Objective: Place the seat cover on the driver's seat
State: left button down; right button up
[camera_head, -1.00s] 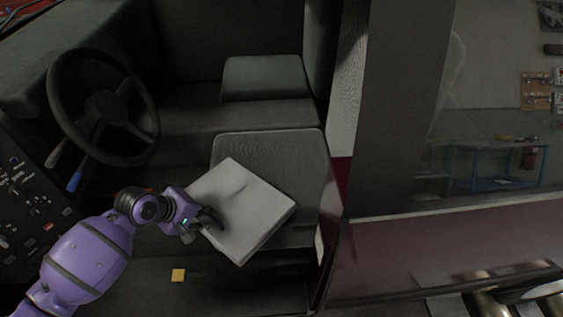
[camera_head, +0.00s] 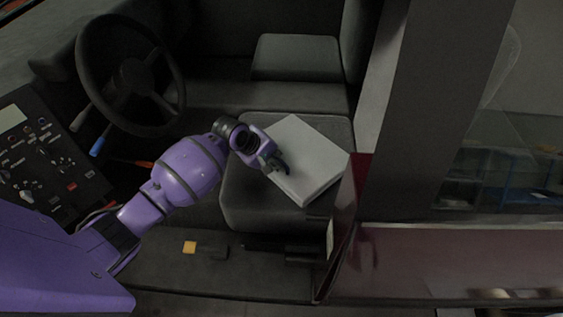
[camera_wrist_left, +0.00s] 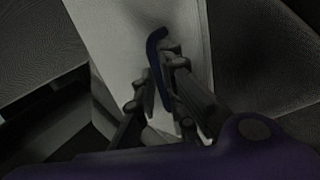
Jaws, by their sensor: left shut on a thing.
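The seat cover is a flat, light grey folded square (camera_head: 308,155). It lies over the driver's seat (camera_head: 238,195), turned at an angle to it, and I cannot tell whether it touches the cushion. My left gripper (camera_head: 281,168) is shut on the seat cover at its left edge. In the left wrist view the dark fingers (camera_wrist_left: 160,90) are on the pale cover (camera_wrist_left: 115,45), with textured dark seat surface on both sides. The seat's front and left parts are bare. My right gripper is not in view.
The steering wheel (camera_head: 130,75) and a control panel (camera_head: 45,160) stand to the left of the seat. The backrest pad (camera_head: 297,58) is behind it. A dark red door edge (camera_head: 347,215) and a pillar (camera_head: 425,100) stand close on the right.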

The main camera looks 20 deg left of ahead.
aim_at(297, 151)
pick_arm(q)
jog(key=shift+w+d, duration=0.3)
jog(key=shift+w, duration=0.35)
jog(key=f, duration=0.3)
jog(key=shift+w+d+f+b, duration=0.2)
jog(key=shift+w+f+b, duration=0.05)
jog(key=shift+b, duration=0.1)
jog(key=c, duration=1.8)
grip_release()
jog(key=shift+c, duration=0.2)
